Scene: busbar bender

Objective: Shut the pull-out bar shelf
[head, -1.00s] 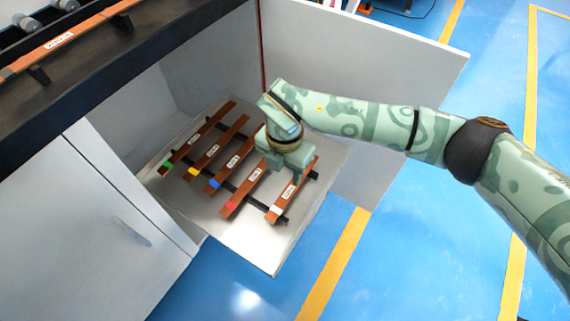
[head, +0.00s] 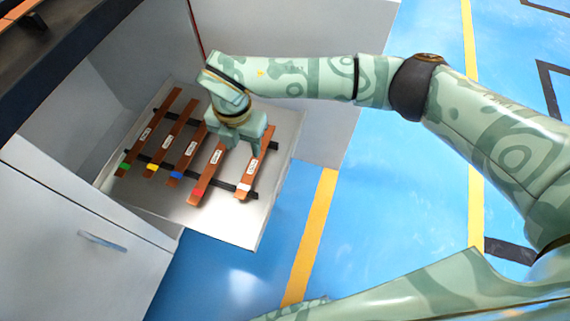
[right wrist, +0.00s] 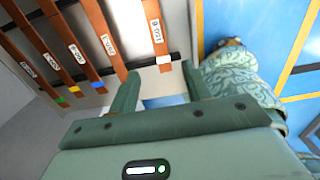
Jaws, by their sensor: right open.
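The pull-out bar shelf (head: 228,226) is a shiny metal tray that stands out of the cabinet. Several copper bars with coloured ends lie side by side on dark rails on it. My right gripper (head: 243,147) is open above the shelf, near the red-ended bar (head: 208,172) and the white-ended bar (head: 257,163). In the right wrist view its two fingers (right wrist: 161,78) are apart, with the white-ended bar (right wrist: 156,30) beyond the gap and no bar held. Whether the fingers touch the shelf cannot be told. My left gripper is not in view.
A grey cabinet door (head: 305,125) stands open to the right of the shelf. The dark bench top (head: 70,85) runs above. Blue floor with yellow lines is clear in front and to the right.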

